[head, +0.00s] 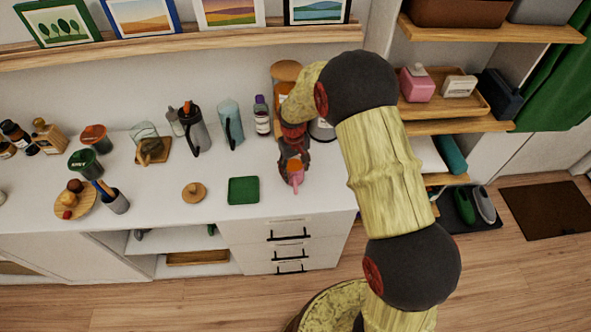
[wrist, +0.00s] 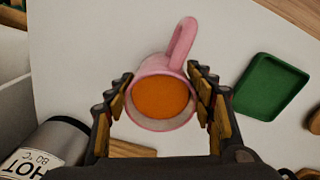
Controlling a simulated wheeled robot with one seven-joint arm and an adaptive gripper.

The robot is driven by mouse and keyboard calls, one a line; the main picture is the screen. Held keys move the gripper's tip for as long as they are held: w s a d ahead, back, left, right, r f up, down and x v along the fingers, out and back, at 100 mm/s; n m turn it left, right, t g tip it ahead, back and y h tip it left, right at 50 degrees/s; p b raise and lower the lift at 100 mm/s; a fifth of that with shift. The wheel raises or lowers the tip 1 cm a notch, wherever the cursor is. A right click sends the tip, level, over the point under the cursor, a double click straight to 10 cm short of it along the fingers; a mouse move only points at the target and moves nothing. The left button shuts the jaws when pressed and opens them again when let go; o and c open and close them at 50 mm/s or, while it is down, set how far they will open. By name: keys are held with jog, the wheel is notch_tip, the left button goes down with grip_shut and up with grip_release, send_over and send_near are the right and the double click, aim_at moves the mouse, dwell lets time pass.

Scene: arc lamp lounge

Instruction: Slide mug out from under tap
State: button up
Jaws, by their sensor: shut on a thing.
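The pink mug (wrist: 141,119) stands upright on the white counter and holds orange liquid. Its handle points away from my gripper, toward the top of the wrist view. In the head view the mug (head: 297,179) shows near the counter's front edge, partly behind my gripper (head: 291,158). My gripper (wrist: 163,92) is shut on the mug, one finger on each side. A metal dispenser (wrist: 57,146) marked HOT 80 °C lies to the lower left in the wrist view. I cannot make out its tap; no tap shows over the mug's opening.
A green square tray (head: 243,190) and a round wooden lid (head: 194,192) lie left of the mug. A purple-capped bottle (head: 262,119), a blue pitcher (head: 230,122) and a grey pitcher (head: 194,128) stand behind. The counter's front edge is close to the mug.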

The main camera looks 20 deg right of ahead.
jog(key=shift+f, duration=0.1)
jog(key=o, duration=1.7)
jog(key=shift+c, duration=0.2)
jog(key=shift+o, duration=0.5)
notch_tip(320, 180, up, 12)
jog(key=shift+a, duration=0.15)
